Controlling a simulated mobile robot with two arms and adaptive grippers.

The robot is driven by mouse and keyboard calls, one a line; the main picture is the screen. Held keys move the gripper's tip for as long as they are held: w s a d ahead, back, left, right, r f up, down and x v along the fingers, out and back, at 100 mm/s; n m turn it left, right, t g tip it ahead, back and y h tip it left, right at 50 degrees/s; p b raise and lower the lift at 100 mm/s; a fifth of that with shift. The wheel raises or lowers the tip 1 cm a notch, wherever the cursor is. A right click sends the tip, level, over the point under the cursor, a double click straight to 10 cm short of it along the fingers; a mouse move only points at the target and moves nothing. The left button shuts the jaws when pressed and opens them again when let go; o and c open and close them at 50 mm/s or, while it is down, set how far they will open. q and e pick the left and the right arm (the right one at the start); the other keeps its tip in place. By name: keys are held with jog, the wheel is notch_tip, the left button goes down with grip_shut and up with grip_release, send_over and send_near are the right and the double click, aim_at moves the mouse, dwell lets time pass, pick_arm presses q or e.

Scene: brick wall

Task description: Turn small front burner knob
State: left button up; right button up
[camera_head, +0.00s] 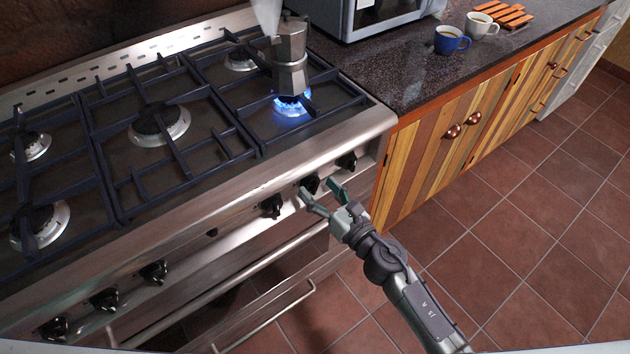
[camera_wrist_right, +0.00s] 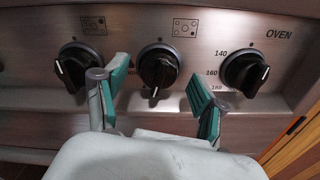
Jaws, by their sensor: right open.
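A row of black knobs runs along the stove's steel front. My right gripper (camera_head: 320,191) is open in front of the right-hand group, at the middle knob (camera_head: 310,183). In the right wrist view, this middle knob (camera_wrist_right: 158,70) shows between the two spread green-padded fingers (camera_wrist_right: 157,80), with its grip ridge near upright. I see no finger touching it. The right knob (camera_wrist_right: 245,72) is labelled OVEN with temperatures. My left gripper is not in view.
A moka pot (camera_head: 291,60) stands over a lit blue flame (camera_head: 292,103) at the right of the stove. The oven door handle (camera_head: 220,285) juts out below the knobs. A blue cup (camera_head: 449,41) and a white cup (camera_head: 480,26) stand on the counter. The tiled floor is clear.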

jog(key=shift+x, duration=1)
jog(key=c, duration=1.1)
